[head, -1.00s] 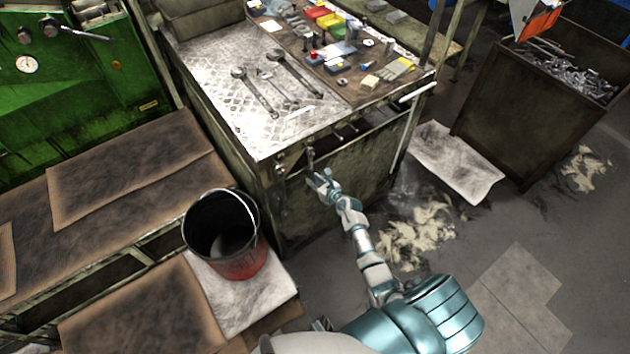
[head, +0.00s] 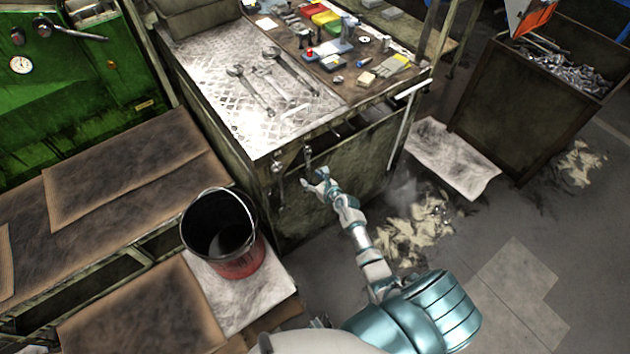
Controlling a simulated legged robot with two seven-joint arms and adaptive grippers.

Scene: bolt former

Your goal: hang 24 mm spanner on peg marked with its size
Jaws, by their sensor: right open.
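My right gripper (head: 316,181) is open in front of the workbench's front side, just below the bench edge. A spanner (head: 307,158) hangs from the front edge just above and to the left of the gripper; the fingers look apart from it. Another spanner (head: 279,182) hangs further left near the bench corner, and a third dark tool (head: 336,134) hangs further right. The size marks at the pegs are too small to read, so I cannot tell which is the 24 mm one. My left gripper is not in view.
Two large spanners (head: 251,91) and (head: 290,72) and a smaller one lie on the metal top of the workbench (head: 208,60). A black and red bucket (head: 238,262) stands at lower left. A bin of metal parts (head: 505,115) stands at right.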

